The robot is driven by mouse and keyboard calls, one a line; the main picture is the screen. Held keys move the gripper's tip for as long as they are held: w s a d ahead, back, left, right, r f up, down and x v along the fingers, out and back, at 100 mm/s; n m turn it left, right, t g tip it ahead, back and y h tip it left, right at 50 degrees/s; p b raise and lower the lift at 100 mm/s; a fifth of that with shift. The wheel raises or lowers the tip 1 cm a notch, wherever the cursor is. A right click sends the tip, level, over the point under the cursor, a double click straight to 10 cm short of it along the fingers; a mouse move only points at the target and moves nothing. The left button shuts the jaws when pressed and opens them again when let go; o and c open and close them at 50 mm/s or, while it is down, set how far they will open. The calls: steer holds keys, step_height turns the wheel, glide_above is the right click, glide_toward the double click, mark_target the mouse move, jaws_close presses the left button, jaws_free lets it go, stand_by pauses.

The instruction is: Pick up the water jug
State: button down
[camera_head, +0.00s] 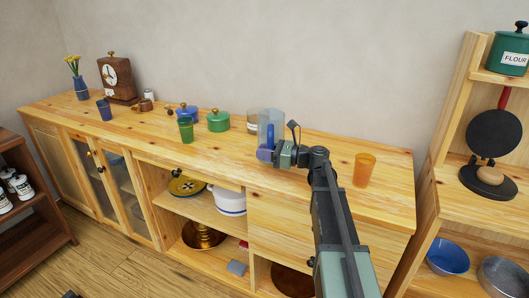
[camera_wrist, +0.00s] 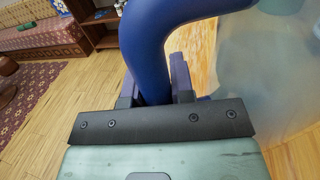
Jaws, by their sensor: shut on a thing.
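The water jug (camera_head: 272,122) is a clear, bluish, see-through vessel with a blue handle, at the middle of the long wooden sideboard in the head view. In the wrist view its clear body (camera_wrist: 262,70) fills the right side, and its thick blue handle (camera_wrist: 152,38) curves down between my fingers. My gripper (camera_head: 268,155) is shut on the handle, on the jug's near side. It also shows in the wrist view (camera_wrist: 156,88). The jug looks upright. Its base is partly hidden, so I cannot tell whether it touches the top.
A white-and-brown container (camera_head: 252,121) stands close behind left of the jug. A green pot (camera_head: 218,121), a green cup (camera_head: 186,130) and a blue pot (camera_head: 183,111) are further left. An orange cup (camera_head: 364,169) stands right of my arm. Sideboard top (camera_head: 325,146) is bare behind my arm.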

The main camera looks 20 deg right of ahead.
step_height(320, 180, up, 19)
steer(key=p, duration=1.8)
steer(key=shift+f, duration=0.15)
steer(key=c, duration=1.5)
jaws_free()
steer(key=shift+c, duration=0.2)
jaws_close()
